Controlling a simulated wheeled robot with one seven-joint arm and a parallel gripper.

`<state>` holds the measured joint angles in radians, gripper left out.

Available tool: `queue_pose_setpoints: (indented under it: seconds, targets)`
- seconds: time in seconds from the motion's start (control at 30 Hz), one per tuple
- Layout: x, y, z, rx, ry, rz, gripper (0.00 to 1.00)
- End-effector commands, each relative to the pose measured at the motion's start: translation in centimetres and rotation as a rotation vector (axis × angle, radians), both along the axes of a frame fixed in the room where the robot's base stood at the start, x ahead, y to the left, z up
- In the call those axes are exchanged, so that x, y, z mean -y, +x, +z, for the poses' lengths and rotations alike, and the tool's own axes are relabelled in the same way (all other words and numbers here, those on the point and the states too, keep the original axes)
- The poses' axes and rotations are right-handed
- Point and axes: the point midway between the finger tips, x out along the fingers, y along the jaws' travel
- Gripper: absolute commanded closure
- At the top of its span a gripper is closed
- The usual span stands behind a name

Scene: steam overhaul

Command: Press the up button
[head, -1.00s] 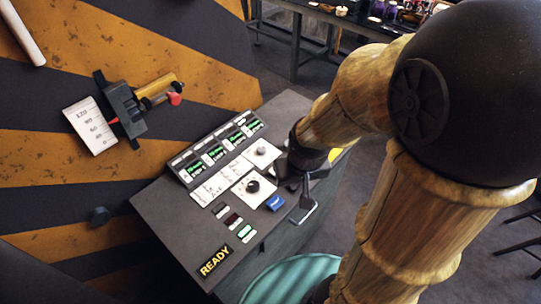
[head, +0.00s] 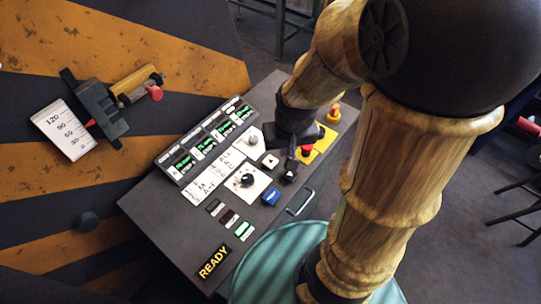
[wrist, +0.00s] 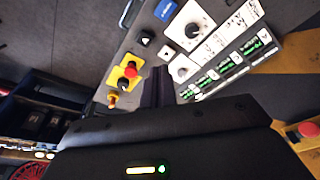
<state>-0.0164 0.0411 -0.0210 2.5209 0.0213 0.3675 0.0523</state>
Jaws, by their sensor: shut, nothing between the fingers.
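Two small arrow buttons sit on the grey console. One is white (head: 270,161) and one is black with a pale triangle (head: 289,175). In the wrist view the black button (wrist: 148,38) and the white button (wrist: 165,53) lie just beyond the fingers. I cannot tell surely which of the two is the up button. My gripper (head: 291,160) is shut and empty, close above the console beside both buttons. Its closed fingers (wrist: 157,86) point toward them in the wrist view. Contact with either button is not visible.
A red mushroom button (head: 306,150) on a yellow plate and an orange beacon (head: 333,114) are close to the gripper's right. A blue button (head: 271,196), a black dial (head: 246,180), green displays (head: 186,163) and a handle (head: 300,203) are nearby. A READY sign (head: 214,263) is at front.

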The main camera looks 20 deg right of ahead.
Motion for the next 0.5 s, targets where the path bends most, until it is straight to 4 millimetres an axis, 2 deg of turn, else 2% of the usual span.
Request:
queue_pose_setpoints:
  seconds: [0.17,0.4,0.5]
  targets:
    - [0.1,3.9,-1.7,-0.070,0.053,-0.232,1.00]
    - [0.1,10.1,-5.6,-0.169,0.089,-0.642,1.00]
    - [0.1,11.9,-7.0,-0.189,0.089,-0.767,1.00]
